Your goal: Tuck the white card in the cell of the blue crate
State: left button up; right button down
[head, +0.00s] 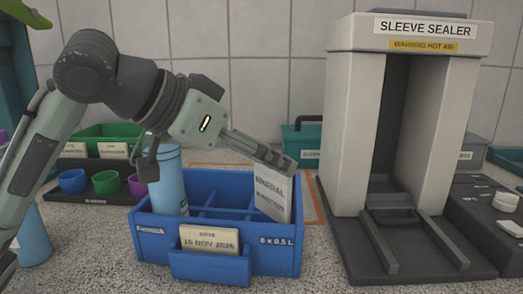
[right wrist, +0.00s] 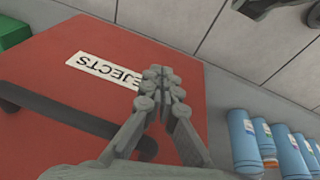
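The blue crate (head: 278,254) stands on the speckled counter in the head view, with dividers forming cells. A light blue bottle (head: 171,186) stands in a cell on its left. The white card (head: 270,196), printed "MINERAL", is upright and slightly tilted at the crate's right end, over or in a right cell. How deep its lower edge sits is unclear. My left gripper (head: 283,163) reaches in from the left, its fingers closed on the card's top edge. My right gripper (right wrist: 160,85) shows only in the right wrist view, fingertips together and empty.
A "SLEEVE SEALER" machine (head: 344,130) stands close right of the crate. A dated card (head: 209,239) sits in the crate's front holder. Coloured cups (head: 106,183) stand at left. The right wrist view shows a red "REJECTS" box (right wrist: 50,65) and several blue bottles (right wrist: 243,140).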

pick_arm(q)
jog(key=shift+f+b, duration=1.05)
jog(key=shift+f, duration=1.5)
dwell(1.3)
jog(key=o, duration=1)
jog(key=shift+r+p, duration=1.3)
jog(key=shift+p, duration=0.25)
notch_tip(320, 180, up, 4)
jog(key=r+p, duration=0.1)
send_over(269, 189)
jog(key=s+a, duration=0.1)
jog(key=shift+a+f, duration=0.15)
jog(key=shift+f, duration=0.1)
